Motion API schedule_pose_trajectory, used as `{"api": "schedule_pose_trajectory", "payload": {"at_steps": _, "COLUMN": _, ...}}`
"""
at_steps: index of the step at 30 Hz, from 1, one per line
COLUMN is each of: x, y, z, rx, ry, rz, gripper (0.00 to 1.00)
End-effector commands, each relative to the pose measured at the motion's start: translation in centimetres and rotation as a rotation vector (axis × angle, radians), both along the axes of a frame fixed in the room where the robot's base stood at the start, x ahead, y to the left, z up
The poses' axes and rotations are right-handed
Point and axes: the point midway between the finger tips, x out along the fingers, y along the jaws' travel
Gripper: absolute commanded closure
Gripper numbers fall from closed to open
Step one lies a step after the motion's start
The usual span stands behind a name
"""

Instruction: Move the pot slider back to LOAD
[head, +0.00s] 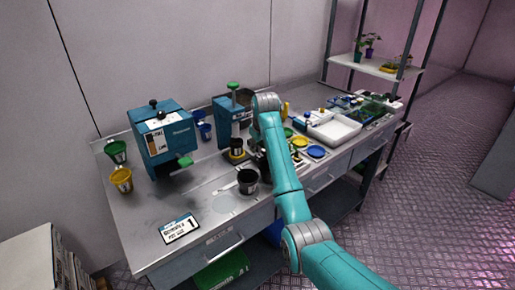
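A blue bench machine (160,138) stands at the left of the workbench, with a black knob on top, a label plate on its front and a green handle (184,161) low at its right. A second blue machine (223,122) with a green-topped post stands right of it. A dark pot with a yellow band (237,149) sits in front of that second machine. I cannot tell for sure which part is the pot slider, and no LOAD mark is readable. My gripper is mostly hidden behind my arm, near the second machine; its opening cannot be seen.
A black pot (248,181) stands near the bench's front edge. Green (117,152) and yellow (121,180) pots are at the left end. A number card (180,228) lies at the front left. A white tray (334,129) and coloured dishes are at the right.

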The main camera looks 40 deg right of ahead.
Motion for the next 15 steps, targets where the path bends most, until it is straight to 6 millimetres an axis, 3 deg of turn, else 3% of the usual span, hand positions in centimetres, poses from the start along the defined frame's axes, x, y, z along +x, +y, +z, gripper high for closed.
{"api": "schedule_pose_trajectory", "payload": {"at_steps": 6, "x": 0.8, "y": -0.4, "z": -1.9, "rx": 0.0, "ry": 0.0, "rz": 0.0, "gripper": 0.62}}
{"api": "schedule_pose_trajectory", "payload": {"at_steps": 15, "x": 1.0, "y": -0.4, "z": -2.3, "rx": 0.0, "ry": 0.0, "rz": 0.0, "gripper": 0.62}}
